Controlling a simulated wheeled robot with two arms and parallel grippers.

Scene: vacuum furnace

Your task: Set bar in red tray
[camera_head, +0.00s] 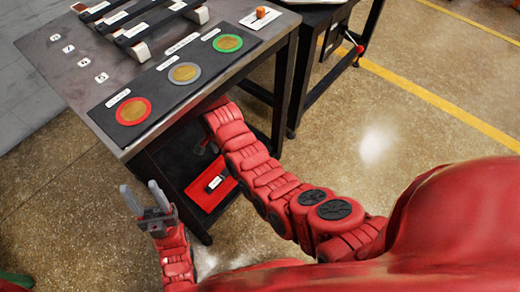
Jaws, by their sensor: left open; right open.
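The red tray (199,197) lies on the lower shelf of the dark metal table. A dark bar (222,176) with a white label lies in it, toward its right side. My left gripper (141,193) is open and empty, fingers upward, left of the tray and outside the table's front edge. My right arm reaches under the tabletop. Its gripper (204,147) shows only in part, as grey metal in shadow above and behind the tray. It appears apart from the bar, and the tabletop and arm hide most of it.
The tabletop (70,75) holds red, grey and green ringed discs on a dark strip, and several labelled dark bars (140,32) at the back. An orange block (261,12) sits at the far right corner. A second table stands at the upper right. Open floor lies right.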

